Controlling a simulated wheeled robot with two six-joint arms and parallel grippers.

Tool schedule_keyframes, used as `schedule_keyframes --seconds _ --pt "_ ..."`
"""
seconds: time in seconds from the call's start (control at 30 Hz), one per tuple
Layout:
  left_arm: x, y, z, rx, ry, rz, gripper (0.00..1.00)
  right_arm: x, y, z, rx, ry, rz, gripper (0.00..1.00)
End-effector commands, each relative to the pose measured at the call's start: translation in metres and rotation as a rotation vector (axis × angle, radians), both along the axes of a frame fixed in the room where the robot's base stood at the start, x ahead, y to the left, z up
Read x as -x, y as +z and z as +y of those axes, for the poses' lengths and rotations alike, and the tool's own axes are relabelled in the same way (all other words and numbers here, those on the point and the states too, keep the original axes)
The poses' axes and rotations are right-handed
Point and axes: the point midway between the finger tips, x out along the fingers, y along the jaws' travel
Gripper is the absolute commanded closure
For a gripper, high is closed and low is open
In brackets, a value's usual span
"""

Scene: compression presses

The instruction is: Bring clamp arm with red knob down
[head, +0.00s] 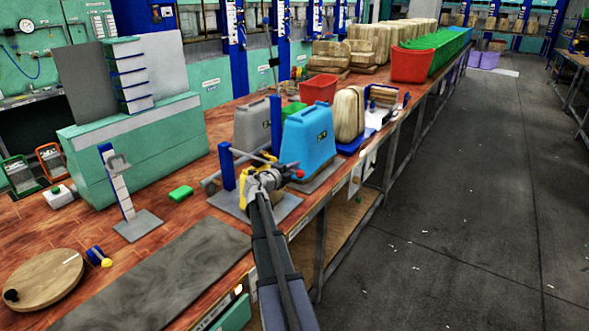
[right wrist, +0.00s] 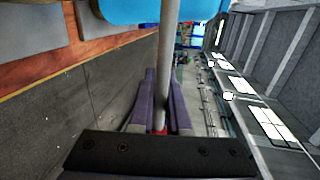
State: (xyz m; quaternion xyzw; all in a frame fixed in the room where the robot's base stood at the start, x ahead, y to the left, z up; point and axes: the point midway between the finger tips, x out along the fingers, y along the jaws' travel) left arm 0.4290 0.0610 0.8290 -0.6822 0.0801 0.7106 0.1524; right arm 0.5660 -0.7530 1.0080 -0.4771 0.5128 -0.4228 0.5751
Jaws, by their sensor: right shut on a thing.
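The clamp arm (head: 250,156) is a thin grey bar that reaches from a blue post (head: 227,166) on a grey base plate (head: 283,208) to a red knob (head: 298,173) at its free end. It is raised above the plate. My right gripper (head: 272,179) is at the bar's knob end. In the right wrist view the grey bar (right wrist: 168,70) runs between the two fingers, which are shut on it, and a little of the red knob (right wrist: 160,130) shows between them. The fingers hide part of the bar. My left gripper is out of view.
A blue tote-like block (head: 309,140) and a grey one (head: 252,127) stand just behind the press. A grey mat (head: 165,275) lies on the wooden bench to the left. A small press (head: 120,190) stands beyond it. The floor (head: 450,200) at the right is open.

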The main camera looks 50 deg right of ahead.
Motion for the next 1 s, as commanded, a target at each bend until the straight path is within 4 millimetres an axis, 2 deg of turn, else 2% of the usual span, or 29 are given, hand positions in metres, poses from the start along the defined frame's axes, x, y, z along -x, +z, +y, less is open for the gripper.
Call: schedule_keyframes --seconds 0.03,0.3,0.67,0.77,1.0 --pt "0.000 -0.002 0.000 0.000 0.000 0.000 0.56 0.002 -0.004 0.003 -0.012 -0.005 -0.008 0.83" --pt "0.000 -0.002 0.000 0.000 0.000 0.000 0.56 0.002 -0.003 0.002 -0.010 -0.004 -0.005 0.55" --pt "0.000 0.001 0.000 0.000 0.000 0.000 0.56 0.003 -0.001 0.007 -0.008 -0.003 -0.004 0.55" --pt "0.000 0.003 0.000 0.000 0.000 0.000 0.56 0.004 0.001 0.016 -0.008 -0.002 -0.004 0.55" --pt "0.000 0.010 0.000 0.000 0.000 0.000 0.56 0.009 0.009 0.053 -0.008 -0.001 -0.004 0.55"
